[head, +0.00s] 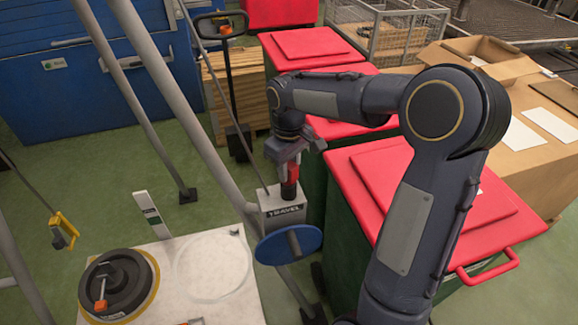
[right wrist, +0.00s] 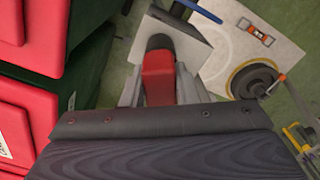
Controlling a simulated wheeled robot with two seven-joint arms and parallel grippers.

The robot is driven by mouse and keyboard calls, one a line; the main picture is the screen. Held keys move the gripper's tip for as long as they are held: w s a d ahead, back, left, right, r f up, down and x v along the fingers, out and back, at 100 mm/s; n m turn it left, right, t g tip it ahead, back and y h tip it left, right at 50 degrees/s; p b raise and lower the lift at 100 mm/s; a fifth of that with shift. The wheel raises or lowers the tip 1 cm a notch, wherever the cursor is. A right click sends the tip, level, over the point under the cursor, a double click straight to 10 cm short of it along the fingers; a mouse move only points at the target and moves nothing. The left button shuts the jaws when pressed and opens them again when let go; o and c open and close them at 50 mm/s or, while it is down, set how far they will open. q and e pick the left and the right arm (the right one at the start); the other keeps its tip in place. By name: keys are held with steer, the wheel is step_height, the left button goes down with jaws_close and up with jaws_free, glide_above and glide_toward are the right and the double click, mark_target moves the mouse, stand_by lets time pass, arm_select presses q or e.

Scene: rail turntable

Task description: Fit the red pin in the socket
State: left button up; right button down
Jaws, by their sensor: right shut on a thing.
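The red pin (head: 289,173) is held by my right gripper (head: 288,165), which is shut on it and points down. The pin's red body also shows between the fingers in the right wrist view (right wrist: 158,75). A dark part (right wrist: 160,42) lies at its far end. The pin stands over a light grey box (head: 283,211) with a lettered front on the tripod frame. The socket opening itself is hidden by the pin and the dark part. I cannot tell whether the pin's end is inside it or only above it. My left gripper is not in view.
A blue handwheel (head: 288,245) sits just below the box. A pale table (head: 235,306) carries a black round piece (head: 118,283). Grey tripod legs (head: 165,85) slope past on the left. Red-lidded green bins (head: 440,190) stand close on the right.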

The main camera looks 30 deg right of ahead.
steer(key=shift+f+b, duration=0.35)
steer(key=shift+f, duration=0.25)
steer(key=c, duration=1.1)
jaws_free()
steer(key=shift+o, duration=0.2)
steer(key=shift+r, duration=0.1)
step_height(320, 180, up, 8)
steer(key=shift+f, duration=0.1)
